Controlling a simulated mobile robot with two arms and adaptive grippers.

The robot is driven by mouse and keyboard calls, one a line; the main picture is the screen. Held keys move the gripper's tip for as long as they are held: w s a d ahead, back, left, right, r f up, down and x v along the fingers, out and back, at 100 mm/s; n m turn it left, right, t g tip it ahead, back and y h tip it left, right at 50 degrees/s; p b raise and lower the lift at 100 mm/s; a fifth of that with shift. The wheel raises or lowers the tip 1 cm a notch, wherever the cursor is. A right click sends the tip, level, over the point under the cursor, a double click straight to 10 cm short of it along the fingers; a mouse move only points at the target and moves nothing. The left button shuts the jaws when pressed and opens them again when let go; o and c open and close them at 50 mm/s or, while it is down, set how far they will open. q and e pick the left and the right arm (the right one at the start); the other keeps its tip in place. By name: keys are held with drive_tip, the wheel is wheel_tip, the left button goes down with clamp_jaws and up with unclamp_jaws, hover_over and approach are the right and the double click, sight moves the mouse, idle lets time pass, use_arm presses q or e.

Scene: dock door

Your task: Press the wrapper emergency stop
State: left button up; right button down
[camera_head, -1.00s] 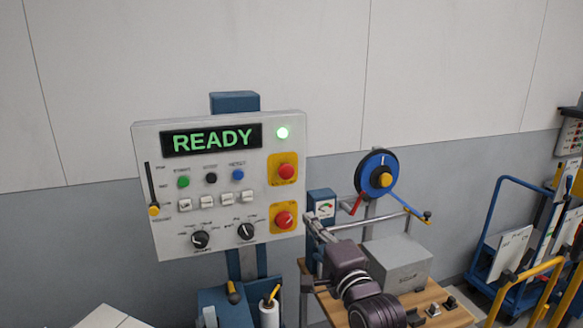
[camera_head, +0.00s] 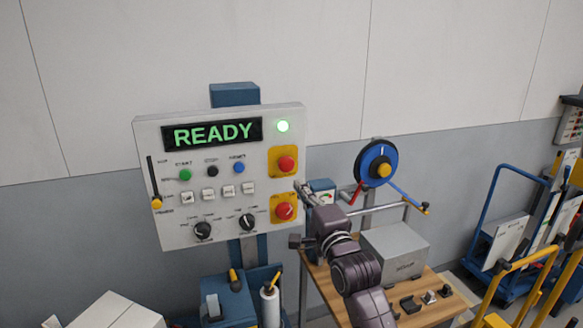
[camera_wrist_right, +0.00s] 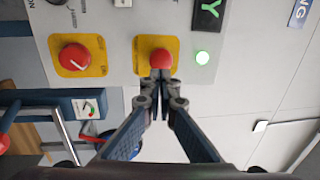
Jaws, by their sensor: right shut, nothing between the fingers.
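The control panel (camera_head: 220,222) is pale, with a green READY display (camera_head: 212,134) and a lit green lamp (camera_head: 283,126). Two red mushroom buttons sit on yellow plates at its right side: an upper one (camera_head: 286,164) and a lower one (camera_head: 284,211). My right gripper (camera_head: 300,187) is shut and empty, by the panel's right edge. In the right wrist view the closed fingertips (camera_wrist_right: 161,75) overlap the lower rim of the red button (camera_wrist_right: 161,59) nearest the green lamp; contact cannot be told. The other red button (camera_wrist_right: 76,57) is to the left. My left gripper is not in view.
A wooden bench (camera_head: 440,305) with a grey box (camera_head: 394,252) stands right of the panel. A blue wheel (camera_head: 378,164) with a red handle rises behind it. Carts stand farther right. Wall space above the panel is clear.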

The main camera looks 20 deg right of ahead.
sight(288, 167)
drive_tip(key=w+p, duration=0.1)
drive_tip(key=w, duration=0.1)
drive_tip(key=w+r+p, duration=0.1)
drive_tip(key=w, duration=0.2)
drive_tip(key=shift+a+r, duration=0.1)
drive_tip(key=shift+a, duration=0.05)
drive_tip(key=shift+w+p, duration=0.55)
drive_tip(key=shift+w, duration=0.4)
